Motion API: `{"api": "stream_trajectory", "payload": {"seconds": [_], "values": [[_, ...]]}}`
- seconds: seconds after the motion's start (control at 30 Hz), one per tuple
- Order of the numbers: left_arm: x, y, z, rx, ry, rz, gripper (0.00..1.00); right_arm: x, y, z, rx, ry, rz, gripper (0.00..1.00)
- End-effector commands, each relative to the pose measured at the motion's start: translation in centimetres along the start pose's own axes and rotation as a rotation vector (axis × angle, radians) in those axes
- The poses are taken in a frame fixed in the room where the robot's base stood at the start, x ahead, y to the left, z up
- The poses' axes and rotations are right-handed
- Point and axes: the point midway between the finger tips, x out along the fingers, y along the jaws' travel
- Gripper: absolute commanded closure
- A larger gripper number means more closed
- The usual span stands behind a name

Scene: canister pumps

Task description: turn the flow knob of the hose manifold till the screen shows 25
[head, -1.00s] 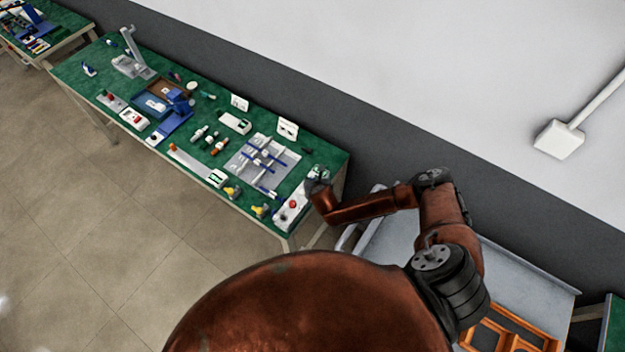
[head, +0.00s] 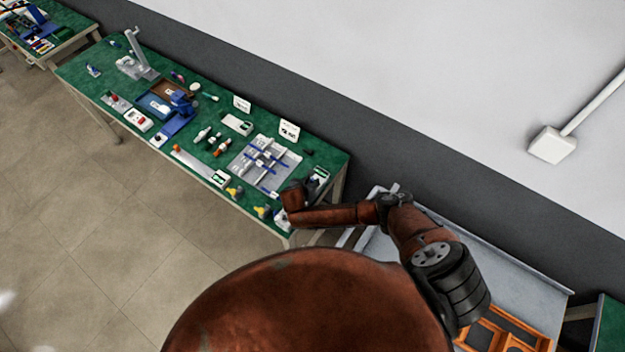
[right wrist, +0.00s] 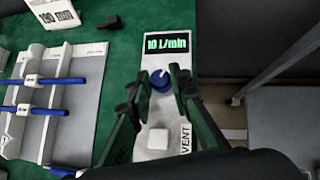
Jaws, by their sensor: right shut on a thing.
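The hose manifold is a narrow light-grey unit (right wrist: 154,140) on the green bench. Its screen (right wrist: 166,43) reads 10 L/min in green in the right wrist view. Below the screen is the round blue flow knob (right wrist: 160,80). My right gripper (right wrist: 161,76) is shut on this knob, one finger on each side. A white square button (right wrist: 158,138) and a VENT label (right wrist: 186,139) sit lower on the unit. In the head view my right arm covers most of the manifold; its screen end (head: 320,174) shows beyond the wrist. My left gripper is not in view.
A grey tray (right wrist: 68,140) with blue rods lies left of the manifold. A small black item (right wrist: 110,22) and a white card (right wrist: 52,10) stand behind it. The green bench (head: 105,75) holds several other devices. The bench's right edge is close to the manifold.

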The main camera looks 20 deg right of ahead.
Motion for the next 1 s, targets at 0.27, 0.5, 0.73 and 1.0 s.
{"api": "stream_trajectory", "payload": {"seconds": [0.27, 0.5, 0.73, 1.0], "values": [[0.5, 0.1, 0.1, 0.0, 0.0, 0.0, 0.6, 0.1, 0.4, -0.1, 0.173, -0.001, -0.173, 1.0], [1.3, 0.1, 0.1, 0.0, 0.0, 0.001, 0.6, 0.2, 0.5, -0.1, 0.28, -0.001, -0.28, 1.0], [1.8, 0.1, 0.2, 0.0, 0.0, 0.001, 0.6, 0.2, 0.5, 0.1, 0.338, -0.002, -0.339, 1.0], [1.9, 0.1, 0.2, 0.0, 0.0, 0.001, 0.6, 0.2, 0.6, 0.2, 0.359, -0.003, -0.358, 1.0]]}}
